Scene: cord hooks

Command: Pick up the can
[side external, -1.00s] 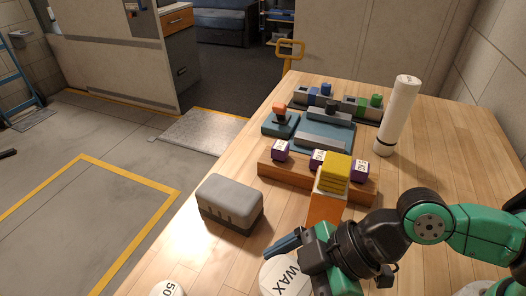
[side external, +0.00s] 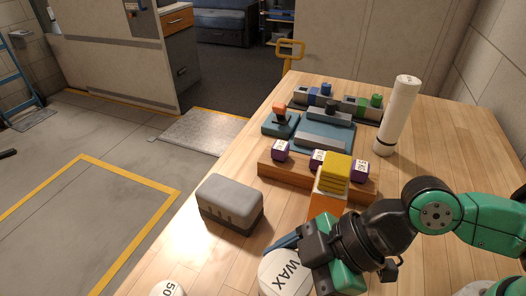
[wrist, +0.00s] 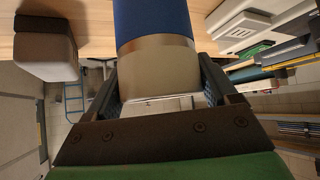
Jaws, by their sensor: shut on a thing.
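The can with a white lid marked WAX (side external: 284,277) is at the bottom of the side view, partly covered by my gripper (side external: 297,247). In the wrist view the can (wrist: 155,55) shows a blue body and a bare metal band, and it fills the space between the two fingers. My gripper (wrist: 160,92) is shut on the can, with a finger against each side. The can's base is hidden in the side view, so I cannot tell whether it touches the table.
A grey box (side external: 230,203) stands left of the can. Behind are a wooden rack (side external: 282,172) with purple blocks and an orange block with a yellow stack (side external: 335,172). A white tube (side external: 398,115) stands back right. Another white lid (side external: 168,289) shows at the bottom edge.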

